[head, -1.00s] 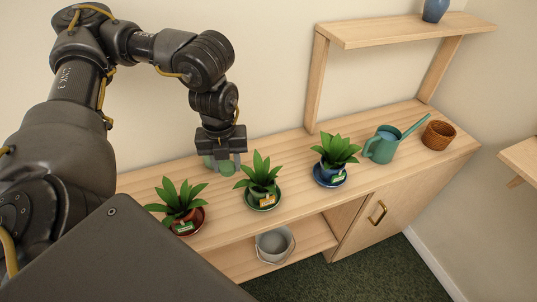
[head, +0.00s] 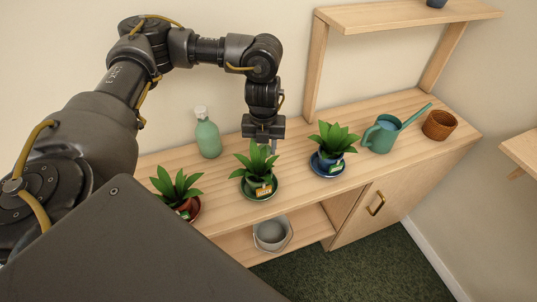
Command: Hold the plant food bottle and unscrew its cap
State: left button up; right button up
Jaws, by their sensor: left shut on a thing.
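The plant food bottle (head: 208,139), pale green with a whitish cap (head: 201,112), stands upright at the back left of the wooden sideboard, against the wall. It is fully clear of my left gripper. My left gripper (head: 265,145) points down to the right of the bottle, at the back of the leafy plant in the green pot (head: 257,172). Its fingers are shut at the leaves; the leaves partly hide the fingertips, so the exact hold is unclear. My right gripper is out of view.
A plant in a red pot (head: 178,189) stands front left. A grey bucket (head: 271,234) sits on the lower shelf.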

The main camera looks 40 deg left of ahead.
aim_at(269, 162)
pick_arm(q)
jog(key=shift+w+d+f, duration=0.2)
jog(key=shift+w+f, duration=0.35)
jog(key=shift+f, duration=0.15)
jog(key=shift+w+f, duration=0.1)
jog(key=shift+f, duration=0.05)
notch_tip(269, 162, down, 4)
jog(key=shift+w+r, duration=0.15)
jog(key=shift+r, duration=0.1)
jog(key=shift+d, duration=0.1)
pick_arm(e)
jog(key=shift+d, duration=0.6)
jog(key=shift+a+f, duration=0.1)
